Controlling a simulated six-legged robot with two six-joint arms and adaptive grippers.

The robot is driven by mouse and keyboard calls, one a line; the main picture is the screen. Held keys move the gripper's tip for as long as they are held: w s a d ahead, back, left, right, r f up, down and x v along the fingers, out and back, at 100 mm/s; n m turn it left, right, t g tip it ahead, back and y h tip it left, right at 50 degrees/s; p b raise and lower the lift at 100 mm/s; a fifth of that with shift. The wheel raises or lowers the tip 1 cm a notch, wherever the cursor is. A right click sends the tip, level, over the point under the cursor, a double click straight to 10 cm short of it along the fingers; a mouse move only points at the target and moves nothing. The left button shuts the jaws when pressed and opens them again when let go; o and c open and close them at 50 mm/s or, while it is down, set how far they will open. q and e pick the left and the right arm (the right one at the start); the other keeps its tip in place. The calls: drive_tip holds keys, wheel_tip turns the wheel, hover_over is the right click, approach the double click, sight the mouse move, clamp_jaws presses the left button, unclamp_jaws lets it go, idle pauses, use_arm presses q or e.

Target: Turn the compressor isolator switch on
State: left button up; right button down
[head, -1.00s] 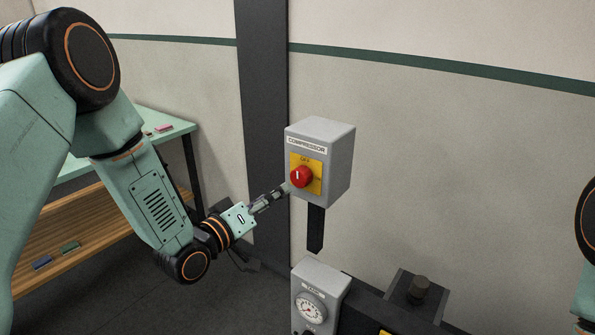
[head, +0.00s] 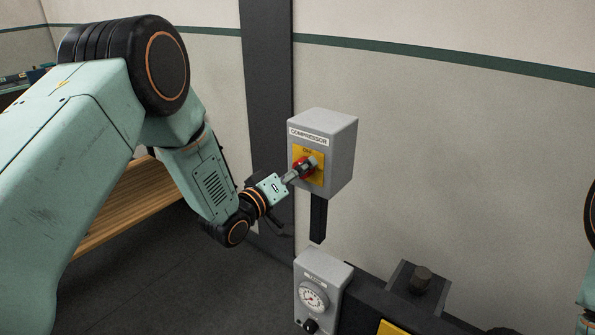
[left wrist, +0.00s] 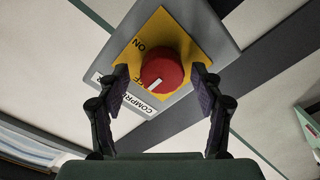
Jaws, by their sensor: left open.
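The compressor isolator is a grey box (head: 338,150) on the wall with a yellow plate (head: 318,178) and a red round knob (head: 304,172). In the left wrist view the red knob (left wrist: 165,70) carries a white mark that points down-left, towards the partly hidden OFF lettering and the COMPRESSOR label. ON shows on the yellow plate (left wrist: 165,28). My left gripper (head: 307,166) is at the knob, its open fingers (left wrist: 162,82) on either side of it. Gaps show between the fingers and the knob in the wrist view. My right gripper is out of view.
Below the isolator stands a grey box with a round gauge (head: 313,295), and a dark block with a knob (head: 421,281) is at its right. A dark post (head: 268,100) rises behind my left arm. A wooden shelf (head: 125,208) is at left. The wall at right is clear.

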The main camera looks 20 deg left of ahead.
use_arm(q)
drive_tip(key=shift+s+a, duration=0.1)
drive_tip(key=shift+a, duration=0.1)
drive_tip(key=shift+c, duration=0.2)
drive_tip(key=shift+c, duration=0.9)
drive_tip(key=shift+w+d, duration=0.15)
drive_tip(key=shift+w, duration=0.05)
drive_tip(key=c, duration=0.4)
drive_tip(key=shift+f, duration=0.1)
drive_tip(key=c, duration=0.5)
